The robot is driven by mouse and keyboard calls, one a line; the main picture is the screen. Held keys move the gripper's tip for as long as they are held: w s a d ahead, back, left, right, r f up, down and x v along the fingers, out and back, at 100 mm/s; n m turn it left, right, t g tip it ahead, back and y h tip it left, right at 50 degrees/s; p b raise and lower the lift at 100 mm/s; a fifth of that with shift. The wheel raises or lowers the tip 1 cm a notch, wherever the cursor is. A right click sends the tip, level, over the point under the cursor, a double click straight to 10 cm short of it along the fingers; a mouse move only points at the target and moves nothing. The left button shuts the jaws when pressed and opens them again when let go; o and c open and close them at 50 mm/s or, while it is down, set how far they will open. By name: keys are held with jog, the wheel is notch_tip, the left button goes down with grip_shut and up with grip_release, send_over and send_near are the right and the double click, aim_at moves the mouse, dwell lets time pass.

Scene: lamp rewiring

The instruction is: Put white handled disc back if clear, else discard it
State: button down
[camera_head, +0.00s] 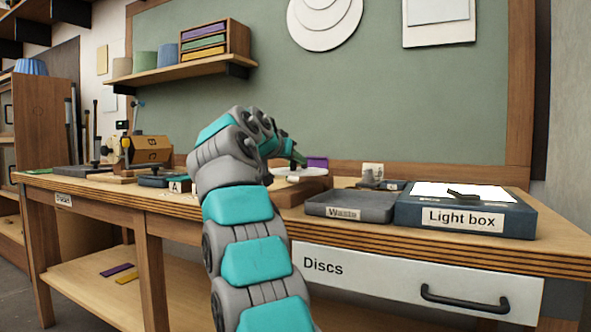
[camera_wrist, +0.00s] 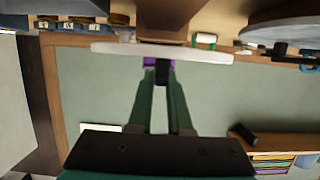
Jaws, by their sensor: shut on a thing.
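My gripper (camera_head: 297,161) is shut on the dark handle (camera_wrist: 162,72) of the white disc (camera_head: 302,172). In the wrist view the disc (camera_wrist: 165,52) shows edge-on as a pale slab across the fingertips (camera_wrist: 161,82). Its face cannot be seen, so I cannot tell whether it is clear or marked. In the head view the disc is level, above or at a brown wooden block (camera_head: 296,190); I cannot tell if they touch. The grey waste tray (camera_head: 350,207), labelled "Waste", looks empty. The light box (camera_head: 466,222) to its right has a lit white top.
A small dark piece (camera_head: 463,194) lies on the light box. A closed drawer (camera_head: 415,283) labelled "Discs" is under the bench. A tray labelled A (camera_head: 176,187) and a wooden box (camera_head: 150,151) stand left of my arm. A small purple thing (camera_head: 317,162) is behind the disc.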

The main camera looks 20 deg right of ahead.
aim_at(292, 170)
jog(key=shift+f+b, duration=0.95)
jog(key=shift+f, duration=0.7)
jog(key=shift+f, duration=0.3)
jog(key=c, duration=0.8)
grip_release()
jog(key=shift+r, duration=0.1)
jog(key=shift+c, duration=0.2)
jog(key=shift+s+a+r, duration=0.15)
jog(key=shift+r, duration=0.1)
jog(key=v, duration=1.1)
jog(key=shift+s+a+b, duration=0.15)
jog(key=shift+a+b, duration=0.1)
jog(key=shift+b, duration=0.05)
jog(key=shift+r, duration=0.1)
